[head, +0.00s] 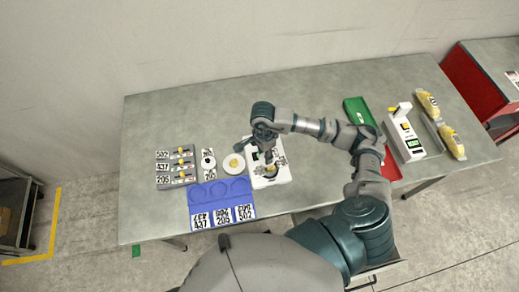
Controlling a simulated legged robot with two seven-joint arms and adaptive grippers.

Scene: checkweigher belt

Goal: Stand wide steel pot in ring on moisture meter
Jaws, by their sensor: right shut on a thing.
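A white device (273,181), which looks like the moisture meter, stands at the table's middle front. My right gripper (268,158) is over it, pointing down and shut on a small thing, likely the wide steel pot. The gripper hides most of that thing and the ring, so I cannot tell whether the pot is in the ring or above it. My left gripper is not in view.
Left of the device are a white round dish (233,170), a narrow black-and-white unit (208,172), a labelled grey block (177,183) and a blue tray (222,200) with round recesses. Right are a green box (358,108), a red tray (393,171) and another white device (408,145).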

